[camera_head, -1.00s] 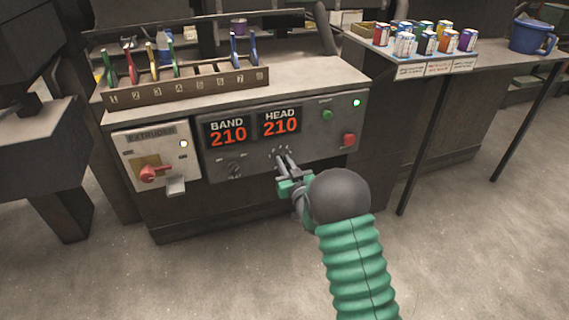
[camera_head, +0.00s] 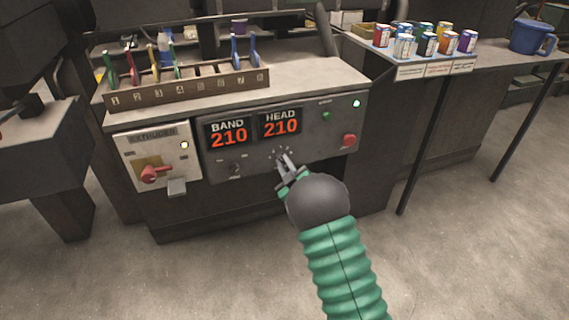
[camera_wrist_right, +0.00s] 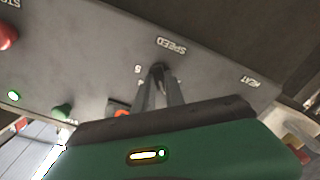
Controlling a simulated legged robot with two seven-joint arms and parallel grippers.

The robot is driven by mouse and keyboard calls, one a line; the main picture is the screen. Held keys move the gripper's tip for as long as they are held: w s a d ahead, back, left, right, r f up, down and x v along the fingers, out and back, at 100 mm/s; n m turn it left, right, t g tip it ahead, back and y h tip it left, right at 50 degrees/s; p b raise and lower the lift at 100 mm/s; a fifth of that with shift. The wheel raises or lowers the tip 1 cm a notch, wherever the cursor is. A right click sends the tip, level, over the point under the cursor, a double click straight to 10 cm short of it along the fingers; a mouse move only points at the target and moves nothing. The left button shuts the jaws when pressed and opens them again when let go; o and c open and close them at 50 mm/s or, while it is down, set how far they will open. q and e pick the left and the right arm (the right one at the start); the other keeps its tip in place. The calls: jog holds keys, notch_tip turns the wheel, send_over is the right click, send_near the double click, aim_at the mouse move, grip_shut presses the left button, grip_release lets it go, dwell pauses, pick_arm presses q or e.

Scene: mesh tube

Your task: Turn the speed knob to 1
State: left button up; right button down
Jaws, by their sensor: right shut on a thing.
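The speed knob (camera_wrist_right: 158,70) is a small dark knob on the grey control panel (camera_head: 260,162), under the HEAD display. In the right wrist view it sits between my fingertips, below the upside-down SPEED label (camera_wrist_right: 171,46). A 5 mark shows to its left there. My right gripper (camera_head: 283,163) reaches the panel, its fingers shut on the knob; it also shows in the wrist view (camera_wrist_right: 160,80). The fingers hide most of the knob, so its pointer setting cannot be read. My left gripper is not in view.
The BAND display (camera_head: 228,133) and HEAD display (camera_head: 280,123) both read 210. A heat knob (camera_head: 235,168), a green button (camera_head: 326,115) and a red button (camera_head: 348,140) share the panel. A red rotary switch (camera_head: 155,174) is at left. A tool rack (camera_head: 190,88) stands above.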

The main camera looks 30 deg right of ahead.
jog(key=n, duration=0.5)
jog(key=shift+a+f+p, duration=0.15)
jog(key=shift+f+p, duration=0.05)
jog(key=shift+p, duration=0.2)
jog(key=shift+f+n, duration=0.15)
jog(key=shift+n, duration=1.65)
jog(key=shift+f+n, duration=0.1)
jog(key=shift+n, duration=0.2)
jog(key=c, duration=1.4)
grip_release()
jog(key=shift+s+r+p, duration=0.1)
jog(key=shift+r+p, duration=0.15)
jog(key=shift+p, duration=0.05)
